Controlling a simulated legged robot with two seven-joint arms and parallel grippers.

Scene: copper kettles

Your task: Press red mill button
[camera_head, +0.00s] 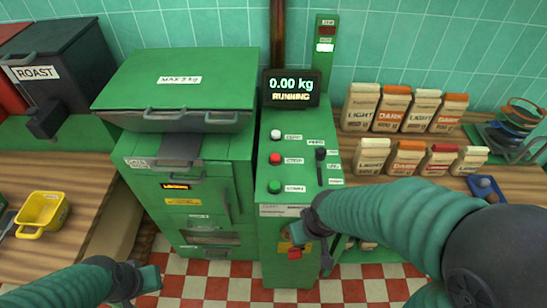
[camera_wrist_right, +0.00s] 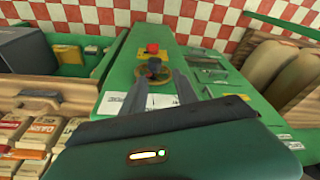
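The green mill stand (camera_head: 262,230) has a top panel with a white button (camera_head: 275,134), a red button (camera_head: 275,158) and a green button (camera_head: 275,187). Another red button (camera_head: 295,253) is on its front face, below my right gripper (camera_head: 300,232). In the right wrist view a red button (camera_wrist_right: 153,48) sits on a green face beyond the fingertips. A dark knob on a brassy ring (camera_wrist_right: 155,68) is nearer. The right gripper's fingers (camera_wrist_right: 160,85) are apart with nothing held; contact is not visible. My left gripper (camera_head: 146,279) is low at left, its opening unclear.
A display (camera_head: 291,87) above the stand reads 0.00 kg RUNNING. A black slider (camera_head: 320,165) is right of the buttons. A large green machine (camera_head: 180,80) stands left, and coffee bags (camera_head: 408,158) stand right. A yellow bin (camera_head: 42,212) is far left.

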